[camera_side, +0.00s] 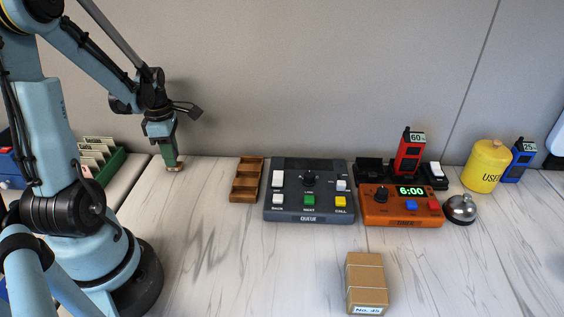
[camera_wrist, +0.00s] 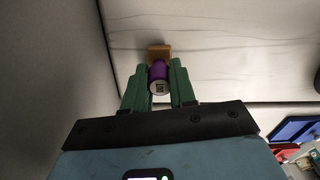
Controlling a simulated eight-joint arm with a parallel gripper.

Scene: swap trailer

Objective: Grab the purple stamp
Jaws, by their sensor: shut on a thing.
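The purple stamp (camera_wrist: 160,72) is between the two green fingers of my gripper (camera_wrist: 159,90) in the wrist view. Its round end has a pale face with dark marks, and a tan block-shaped part shows at its far end. My gripper (camera_side: 172,164) is shut on the stamp. In the side view it points down at the left, near the back wall and the table's back edge. The stamp's tan base (camera_side: 174,168) shows just below the fingertips there, and its purple part is hidden by the fingers. I cannot tell whether the base touches the table.
A wooden tray with compartments (camera_side: 246,181) lies right of my gripper. Beyond it are a grey button panel (camera_side: 310,215), an orange timer (camera_side: 400,212), a bell (camera_side: 460,209) and a yellow canister (camera_side: 486,165). A cardboard box (camera_side: 367,284) stands in front.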

